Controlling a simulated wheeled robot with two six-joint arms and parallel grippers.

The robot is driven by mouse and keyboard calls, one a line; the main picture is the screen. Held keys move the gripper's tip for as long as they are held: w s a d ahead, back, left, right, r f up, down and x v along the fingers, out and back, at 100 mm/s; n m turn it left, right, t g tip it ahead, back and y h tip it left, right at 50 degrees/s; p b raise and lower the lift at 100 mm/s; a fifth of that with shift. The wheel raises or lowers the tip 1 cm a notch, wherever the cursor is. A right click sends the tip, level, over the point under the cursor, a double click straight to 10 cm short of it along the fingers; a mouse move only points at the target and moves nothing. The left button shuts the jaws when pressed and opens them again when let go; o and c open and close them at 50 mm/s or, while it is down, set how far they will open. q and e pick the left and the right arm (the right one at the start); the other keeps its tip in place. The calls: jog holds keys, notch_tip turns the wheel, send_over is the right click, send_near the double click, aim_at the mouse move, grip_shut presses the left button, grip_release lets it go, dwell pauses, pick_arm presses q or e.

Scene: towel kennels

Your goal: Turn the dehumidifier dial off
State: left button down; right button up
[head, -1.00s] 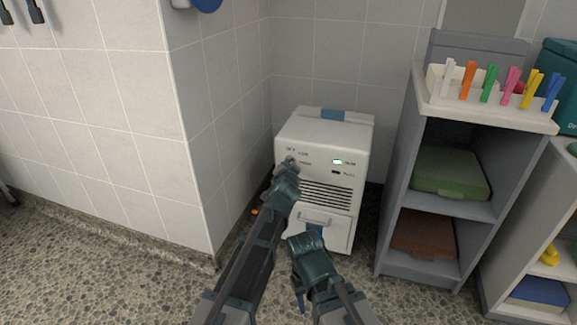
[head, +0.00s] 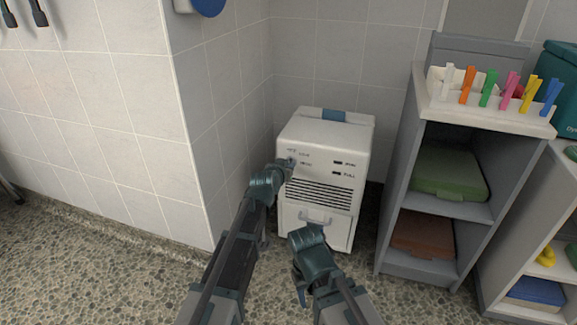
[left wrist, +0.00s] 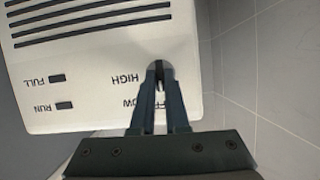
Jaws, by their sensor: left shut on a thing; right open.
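The white dehumidifier (head: 345,133) stands on the floor against the tiled corner. Its small dial (left wrist: 159,68) sits on the front panel beside the OFF, LOW and HIGH labels. My left gripper (head: 286,165) is shut on the dial, and its fingers also show in the left wrist view (left wrist: 160,88). The fingers hide part of the dial and the OFF and LOW lettering there. The run lamp (head: 337,163) and the full lamp (head: 337,173) are both dark. My right gripper (head: 300,286) is open and empty, low in front of the dehumidifier.
A grey shelf unit (head: 413,170) stands right of the dehumidifier, with a caddy of coloured pegs (head: 490,92) on top and a green case (head: 447,172) and brown case (head: 424,232) inside. A tiled wall corner (head: 195,130) is close on the left.

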pick_arm(q)
jog(key=shift+n, duration=0.3)
dwell(0.4)
jog(key=c, duration=0.9)
grip_release()
jog(key=p+v, duration=0.5)
jog(key=v, duration=0.9)
jog(key=shift+w+a, duration=0.1)
jog(key=shift+a, duration=0.05)
